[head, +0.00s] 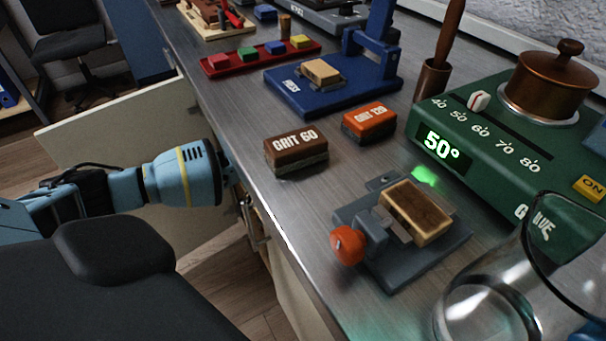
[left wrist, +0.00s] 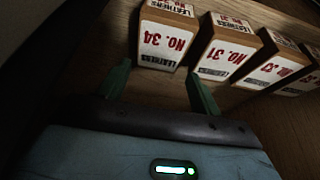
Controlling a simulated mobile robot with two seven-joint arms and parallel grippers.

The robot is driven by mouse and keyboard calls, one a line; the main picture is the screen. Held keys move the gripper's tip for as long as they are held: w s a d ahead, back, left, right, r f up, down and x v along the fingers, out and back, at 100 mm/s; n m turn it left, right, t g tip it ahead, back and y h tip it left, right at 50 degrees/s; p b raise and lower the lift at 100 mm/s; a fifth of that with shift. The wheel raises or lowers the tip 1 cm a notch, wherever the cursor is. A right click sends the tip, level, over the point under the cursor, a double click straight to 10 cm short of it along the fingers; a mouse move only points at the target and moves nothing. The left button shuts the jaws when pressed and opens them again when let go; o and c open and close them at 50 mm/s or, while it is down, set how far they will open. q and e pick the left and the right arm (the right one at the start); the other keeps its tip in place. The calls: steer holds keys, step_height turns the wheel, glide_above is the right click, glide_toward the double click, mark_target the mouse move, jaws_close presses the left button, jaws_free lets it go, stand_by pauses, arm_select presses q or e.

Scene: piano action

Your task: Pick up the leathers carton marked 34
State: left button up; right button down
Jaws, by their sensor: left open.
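The leathers carton marked No. 34 (left wrist: 166,38) is in the left wrist view, at the left end of a row of cartons on a brown wooden surface. It has a white label with red print and brown sides, and its lettering appears upside down. My left gripper (left wrist: 158,72) is open and empty, its two green fingers pointing at this carton, one toward each side. I cannot tell how much gap is left. In the head view my left arm (head: 180,178) reaches to the bench's front edge, its fingers hidden there. The cartons are not visible in the head view.
A carton marked No. 31 (left wrist: 226,50) stands close beside, with more similar cartons further right. An open cabinet door (head: 120,125) stands behind my left arm. The bench top (head: 235,115) carries grit blocks, a blue press and a green glue heater (head: 500,140).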

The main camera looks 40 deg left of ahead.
arm_select(q)
steer(key=shift+w+d, duration=0.1)
arm_select(e)
steer(key=shift+d, duration=0.1)
arm_select(q)
steer(key=shift+f, duration=0.2)
steer(key=shift+b+x, duration=0.45)
steer(key=shift+x, duration=0.45)
steer(key=shift+b+x, duration=1.4)
steer(key=shift+x, duration=1.45)
steer(key=shift+d+r, duration=0.1)
arm_select(e)
steer(key=f, duration=0.3)
steer(key=shift+s+f, duration=0.25)
steer(key=shift+f, duration=0.15)
